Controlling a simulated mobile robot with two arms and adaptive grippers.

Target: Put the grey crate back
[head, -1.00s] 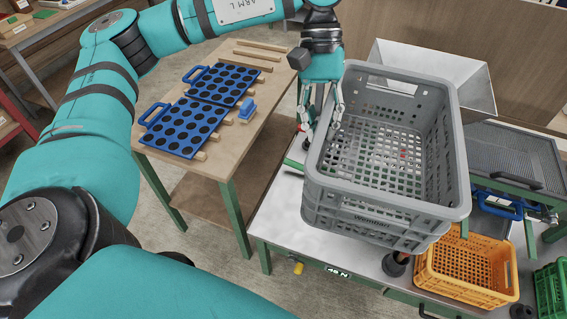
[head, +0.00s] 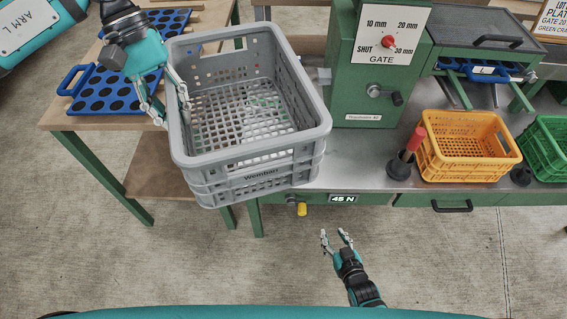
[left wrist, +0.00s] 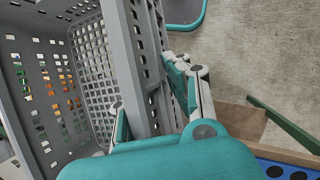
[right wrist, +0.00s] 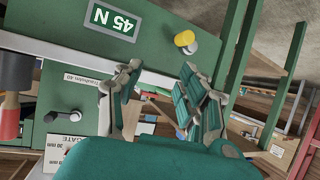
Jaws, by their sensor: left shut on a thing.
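The grey crate (head: 252,172) is empty and upright in the head view, over the left end of the metal bench (head: 345,165), its near side overhanging the front edge. I cannot tell whether its base touches the bench. My left gripper (head: 174,115) is shut on the crate's left wall, one finger inside and one outside. The left wrist view shows the crate wall (left wrist: 130,60) between the fingers (left wrist: 160,105). My right gripper (head: 337,235) is open and empty, low in front of the bench. Its parted fingers (right wrist: 160,95) show in the right wrist view.
An orange crate (head: 432,165) and a green crate (head: 535,150) stand at the right. A green gate machine (head: 345,60) stands behind, right of the grey crate. A dark plunger with a red handle (head: 408,150) is between. A wooden table (head: 60,115) with blue trays (head: 90,95) is left.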

